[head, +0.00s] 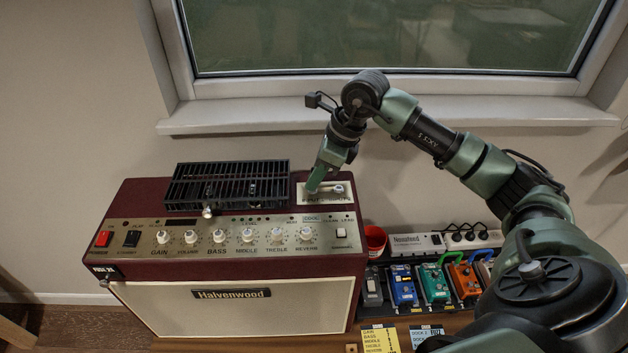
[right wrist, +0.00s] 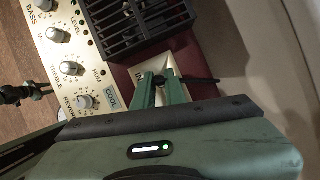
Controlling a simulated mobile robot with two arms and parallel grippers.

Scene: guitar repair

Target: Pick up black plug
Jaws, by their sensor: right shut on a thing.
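My right gripper (head: 313,190) reaches down to the light input plate (head: 328,197) at the right of the maroon amplifier's top. It also shows in the right wrist view (right wrist: 161,84), with its green fingers shut on a dark, slim piece that looks like the black plug (right wrist: 200,80). My left gripper is in neither view.
The amplifier (head: 225,307) has a row of knobs in front and a black slatted tray (head: 228,170) left of the gripper. A window sill (head: 240,120) runs behind. A red cup (head: 375,240), a power strip (head: 425,243) and several pedals (head: 402,287) stand right, lower down.

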